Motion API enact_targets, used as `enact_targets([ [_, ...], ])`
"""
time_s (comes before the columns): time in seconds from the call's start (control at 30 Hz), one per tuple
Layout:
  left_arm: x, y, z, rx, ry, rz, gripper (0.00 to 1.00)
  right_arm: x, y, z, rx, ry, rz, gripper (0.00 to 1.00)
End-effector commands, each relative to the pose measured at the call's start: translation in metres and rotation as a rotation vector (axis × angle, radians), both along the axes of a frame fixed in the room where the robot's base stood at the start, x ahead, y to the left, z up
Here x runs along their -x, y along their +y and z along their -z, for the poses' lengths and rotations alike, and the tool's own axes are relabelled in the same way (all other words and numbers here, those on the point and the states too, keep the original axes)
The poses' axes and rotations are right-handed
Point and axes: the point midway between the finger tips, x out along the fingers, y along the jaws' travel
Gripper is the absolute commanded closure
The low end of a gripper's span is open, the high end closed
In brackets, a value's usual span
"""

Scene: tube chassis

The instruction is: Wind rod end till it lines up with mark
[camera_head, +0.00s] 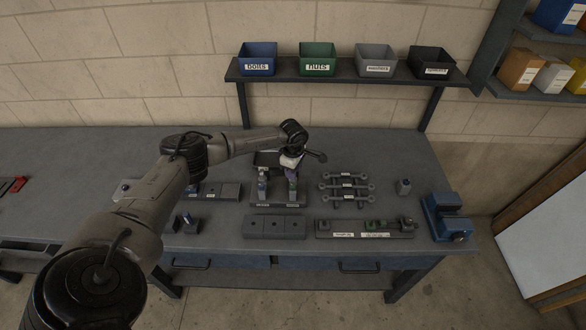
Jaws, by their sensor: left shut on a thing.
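The fingers are small and partly hidden by the wrist. Several grey rods with eye-shaped ends (346,186) lie across a rack to the right. A long dark fixture (340,228) with white labels and a greenish part (380,224) is at the front. I cannot make out a mark or which rod end it belongs to. My right gripper is not in view.
A second small bottle (262,185) stands in the stand. A flat grey block (274,227) lies in front. A blue vise (447,216) is at the right bench end. Labelled bins (317,59) sit on the shelf behind. The bench top (388,152) is clear at back right.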

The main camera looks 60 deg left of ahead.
Motion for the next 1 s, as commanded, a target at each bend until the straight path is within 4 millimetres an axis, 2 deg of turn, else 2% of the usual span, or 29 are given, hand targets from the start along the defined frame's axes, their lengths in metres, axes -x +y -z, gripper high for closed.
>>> enact_targets([
  [0.27, 0.001, 0.0, 0.001, -0.001, 0.002, -0.024, 1.0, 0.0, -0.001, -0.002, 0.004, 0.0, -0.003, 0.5],
  [0.53, 0.001, 0.0, -0.001, -0.003, 0.003, -0.329, 1.0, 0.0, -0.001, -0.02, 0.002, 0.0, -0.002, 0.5],
  [0.57, 0.001, 0.001, 0.002, -0.003, 0.002, -0.322, 0.67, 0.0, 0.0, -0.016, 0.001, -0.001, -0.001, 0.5],
  [0.83, 0.0, 0.0, 0.001, -0.001, 0.001, -0.316, 0.41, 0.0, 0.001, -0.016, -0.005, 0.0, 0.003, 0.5],
  [1.0, 0.0, 0.0, 0.0, -0.001, 0.001, -0.315, 0.4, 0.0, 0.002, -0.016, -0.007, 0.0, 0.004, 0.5],
])
